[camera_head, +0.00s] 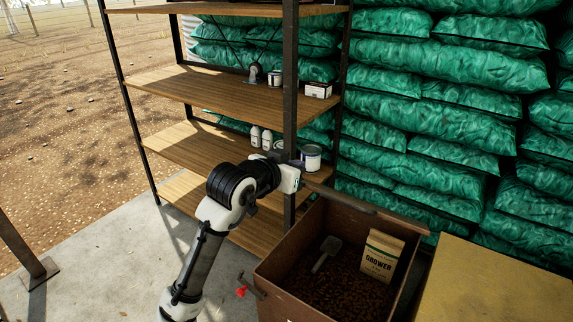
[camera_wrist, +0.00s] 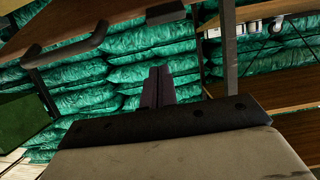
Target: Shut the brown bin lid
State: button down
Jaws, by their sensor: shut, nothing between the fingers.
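The brown bin (camera_head: 275,266) stands open at the lower middle of the head view. Its lid (camera_head: 372,210) is raised at the bin's far side, seen nearly edge-on as a brown strip. My gripper (camera_head: 303,183) is by the left end of this strip; contact cannot be told. In the wrist view my gripper's fingers (camera_wrist: 160,75) are together and empty. A brown panel with a dark bar (camera_wrist: 75,48) is at the upper left there; whether it is lid or bin is unclear.
Inside the bin are brown pellets, a scoop (camera_head: 327,252) and a GROWER bag (camera_head: 381,255). A wooden shelf unit (camera_head: 195,88) with cans and bottles stands left. Green sacks (camera_head: 440,120) are stacked behind. A yellowish-topped box (camera_head: 500,285) is close on the right.

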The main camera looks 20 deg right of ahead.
jog(key=x, duration=0.4)
jog(key=shift+r+p, duration=0.15)
jog(key=shift+p, duration=0.25)
jog(key=f, duration=0.1)
jog(key=a+f, duration=0.1)
jog(key=shift+s+f, duration=0.3)
jog(key=shift+f, duration=0.05)
jog(key=shift+s+a+f+p, duration=0.2)
jog(key=shift+s+f+p, duration=0.1)
jog(key=shift+f, duration=0.15)
jog(key=shift+f, duration=0.1)
